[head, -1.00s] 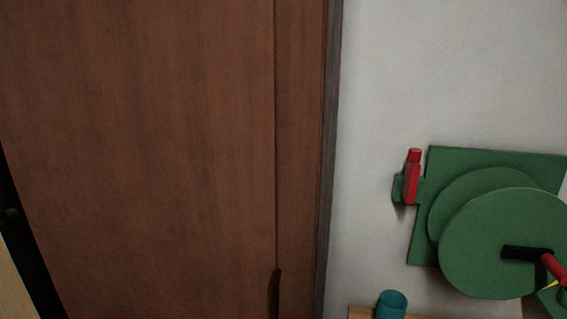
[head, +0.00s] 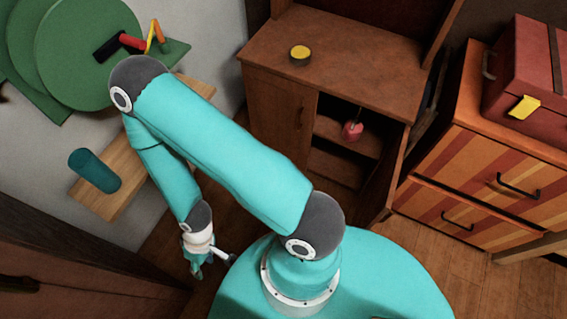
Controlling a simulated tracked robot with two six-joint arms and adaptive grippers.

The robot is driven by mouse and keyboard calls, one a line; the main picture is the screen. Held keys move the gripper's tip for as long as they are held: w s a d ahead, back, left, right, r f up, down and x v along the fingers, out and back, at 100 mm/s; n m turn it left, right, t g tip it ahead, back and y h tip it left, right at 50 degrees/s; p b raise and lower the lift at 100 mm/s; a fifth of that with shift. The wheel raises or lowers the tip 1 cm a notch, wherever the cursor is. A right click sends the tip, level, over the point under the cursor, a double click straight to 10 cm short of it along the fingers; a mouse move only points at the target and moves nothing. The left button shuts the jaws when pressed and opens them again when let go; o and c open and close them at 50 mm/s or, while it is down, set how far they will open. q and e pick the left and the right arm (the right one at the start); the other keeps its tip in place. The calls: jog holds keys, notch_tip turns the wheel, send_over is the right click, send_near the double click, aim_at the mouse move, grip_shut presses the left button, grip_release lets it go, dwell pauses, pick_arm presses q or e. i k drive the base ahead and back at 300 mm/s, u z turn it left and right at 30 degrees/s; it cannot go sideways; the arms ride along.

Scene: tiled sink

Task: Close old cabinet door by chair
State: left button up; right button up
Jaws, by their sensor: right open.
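An old brown wooden cabinet (head: 335,50) stands at the upper middle of the head view. Its left door (head: 280,105) is shut. Its right door (head: 388,180) stands open and swings out toward me, so the shelves show, with a red object (head: 352,131) inside. My right gripper (head: 212,266) hangs low at the lower left of the cabinet, above the floor, open and empty, well apart from the door. My right arm crosses in front of the cabinet. I cannot make out a chair. My left gripper is out of view.
A yellow-topped tin (head: 300,54) sits on the cabinet. An orange striped drawer unit (head: 490,165) with a red case (head: 525,90) stands close right of the open door. A teal cup (head: 94,170) rests on a wooden shelf (head: 130,180). Dark wooden furniture (head: 90,265) fills the lower left.

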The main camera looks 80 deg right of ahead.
aim_at(376, 200)
jog(key=z, duration=0.1)
jog(key=k, duration=0.4)
jog(key=u, duration=1.4)
jog(key=i, duration=0.1)
jog(key=z, duration=2.85)
jog(key=k, duration=1.6)
jog(key=z, duration=0.95)
jog(key=i, duration=1.05)
jog(key=u, duration=0.05)
